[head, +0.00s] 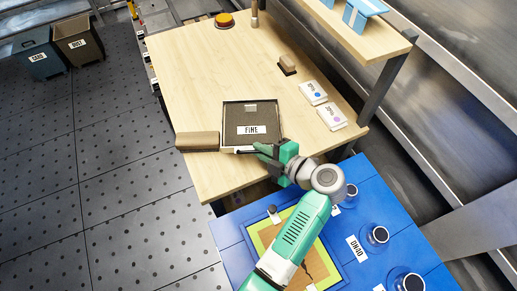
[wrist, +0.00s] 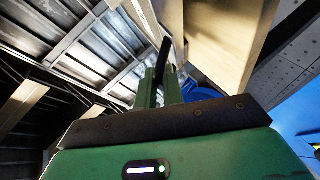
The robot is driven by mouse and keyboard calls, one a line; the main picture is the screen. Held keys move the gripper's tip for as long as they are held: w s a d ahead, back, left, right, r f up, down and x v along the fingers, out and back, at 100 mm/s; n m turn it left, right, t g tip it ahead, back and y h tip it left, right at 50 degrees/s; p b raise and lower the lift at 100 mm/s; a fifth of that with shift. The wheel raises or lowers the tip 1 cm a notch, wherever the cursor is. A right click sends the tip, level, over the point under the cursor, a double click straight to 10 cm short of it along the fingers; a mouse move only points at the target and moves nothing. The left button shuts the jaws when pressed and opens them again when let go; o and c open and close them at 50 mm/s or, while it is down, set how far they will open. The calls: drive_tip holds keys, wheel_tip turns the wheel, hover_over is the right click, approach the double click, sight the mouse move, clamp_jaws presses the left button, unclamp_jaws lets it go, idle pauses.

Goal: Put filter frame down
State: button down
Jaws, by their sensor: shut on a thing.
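The filter frame (head: 236,131) is a dark square panel with a pale rim and a white "FINE" label. It appears flat on or just over the near part of the wooden table (head: 190,80); I cannot tell whether it bears fully on the top. My gripper (head: 260,149) is at its near edge, shut on the frame, with the arm reaching in from the lower right. In the wrist view the green fingers (wrist: 160,82) are close together with a dark strip between them. The gripped edge is mostly hidden.
A brown block (head: 198,141) lies close to the frame's left side. A small brown block (head: 287,66), two white labelled cards (head: 313,93) and a red-orange button (head: 224,20) are farther back. A blue bench (head: 350,220) with round dark-topped items stands nearer. The table's left middle is clear.

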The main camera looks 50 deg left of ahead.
drive_tip(key=shift+f+b, duration=0.4)
drive_tip(key=shift+f, duration=1.55)
drive_tip(key=c, duration=1.5)
unclamp_jaws()
drive_tip(key=shift+r, duration=0.2)
drive_tip(key=p+v, duration=0.1)
drive_tip(key=v, duration=1.1)
drive_tip(key=shift+f, duration=0.15)
